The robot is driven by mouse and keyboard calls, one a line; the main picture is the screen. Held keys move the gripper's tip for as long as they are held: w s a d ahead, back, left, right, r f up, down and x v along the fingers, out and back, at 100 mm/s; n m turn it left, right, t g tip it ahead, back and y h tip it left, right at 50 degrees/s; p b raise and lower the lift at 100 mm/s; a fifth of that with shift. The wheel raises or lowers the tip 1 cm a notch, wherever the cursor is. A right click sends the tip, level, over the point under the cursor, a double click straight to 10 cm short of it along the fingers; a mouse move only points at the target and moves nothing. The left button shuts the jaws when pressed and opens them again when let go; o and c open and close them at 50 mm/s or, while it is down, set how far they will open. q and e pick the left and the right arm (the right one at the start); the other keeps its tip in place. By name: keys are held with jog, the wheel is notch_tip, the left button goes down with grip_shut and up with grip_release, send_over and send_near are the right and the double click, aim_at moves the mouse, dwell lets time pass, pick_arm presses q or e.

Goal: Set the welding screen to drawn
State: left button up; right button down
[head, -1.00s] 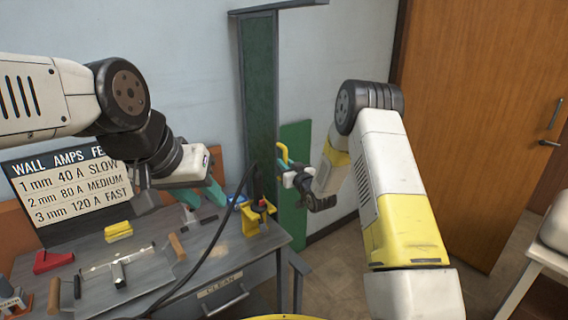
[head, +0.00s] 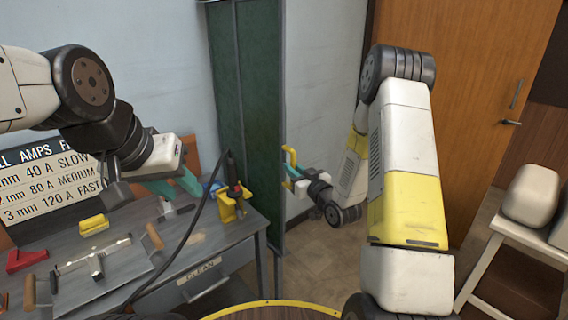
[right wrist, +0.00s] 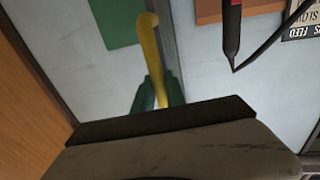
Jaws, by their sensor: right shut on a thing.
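The welding screen (head: 246,90) is a tall dark green panel in a grey frame, standing against the wall right of the bench in the head view. A yellow handle (head: 290,165) is at its right edge. My right gripper (head: 294,177) is shut on this handle. In the right wrist view the yellow handle (right wrist: 151,50) runs between the teal fingers, and a piece of green (right wrist: 113,20) shows beside it. My left gripper (head: 175,185) is over the bench, its teal fingers apart, with nothing seen between them.
The grey bench (head: 225,255) holds a yellow holder (head: 228,208) with a torch, a yellow block (head: 93,225) and a red block (head: 25,260). A black cable (head: 195,215) crosses in front. A wooden door (head: 470,100) and a white stand (head: 485,260) are on the right. Floor shows between.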

jog(key=shift+s+d+f, duration=0.1)
jog(key=shift+s, duration=0.05)
jog(key=c, duration=1.4)
grip_release()
jog(key=shift+o, duration=0.2)
jog(key=v, duration=0.8)
